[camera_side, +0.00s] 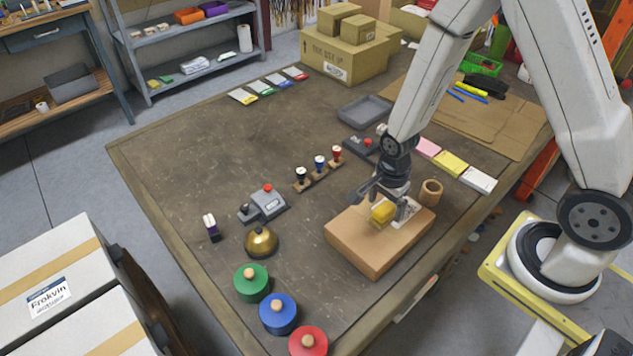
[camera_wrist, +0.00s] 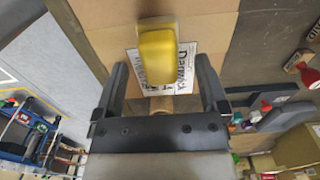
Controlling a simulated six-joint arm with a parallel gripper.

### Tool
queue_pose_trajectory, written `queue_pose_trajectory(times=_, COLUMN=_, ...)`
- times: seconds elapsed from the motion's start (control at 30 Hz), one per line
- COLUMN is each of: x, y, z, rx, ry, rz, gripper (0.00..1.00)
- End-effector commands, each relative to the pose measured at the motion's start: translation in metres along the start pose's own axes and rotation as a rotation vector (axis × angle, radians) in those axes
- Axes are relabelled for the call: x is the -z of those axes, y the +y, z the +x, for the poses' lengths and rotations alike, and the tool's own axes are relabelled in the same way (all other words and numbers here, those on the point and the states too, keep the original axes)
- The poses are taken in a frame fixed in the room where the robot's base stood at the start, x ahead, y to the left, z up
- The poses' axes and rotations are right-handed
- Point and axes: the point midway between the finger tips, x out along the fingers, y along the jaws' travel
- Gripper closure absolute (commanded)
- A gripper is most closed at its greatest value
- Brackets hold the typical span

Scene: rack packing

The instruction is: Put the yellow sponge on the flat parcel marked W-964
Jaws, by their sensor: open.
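The yellow sponge (camera_side: 383,212) appears to lie on top of the flat brown parcel (camera_side: 362,252), partly over its white label. The wrist view also shows the sponge (camera_wrist: 157,58) on the parcel (camera_wrist: 105,22), covering part of the label (camera_wrist: 187,62). The label's print is only partly legible, and I cannot read W-964 on it. My gripper (camera_side: 398,208) is low over the parcel, pointing down. In the wrist view my gripper (camera_wrist: 161,66) is open, with one finger on each side and gaps between them and the sponge.
A wooden cup (camera_side: 431,192) stands close behind the parcel. A brass bell (camera_side: 261,242), a grey device with a red button (camera_side: 266,204) and several stamps (camera_side: 320,166) are to the left. Round green, blue and red knobbed pieces line the near edge. The table's far left is clear.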

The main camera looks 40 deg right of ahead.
Motion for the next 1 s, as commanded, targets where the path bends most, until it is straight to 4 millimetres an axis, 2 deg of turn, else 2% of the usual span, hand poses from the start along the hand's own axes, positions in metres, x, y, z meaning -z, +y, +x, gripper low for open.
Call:
queue_pose_trajectory(times=0.7, x=0.000, y=0.000, z=-0.075, rx=0.003, ry=0.000, rz=0.000, gripper=0.07)
queue_pose_trajectory(times=1.0, x=0.000, y=0.000, z=-0.090, rx=0.001, ry=0.000, rz=0.000, gripper=0.07)
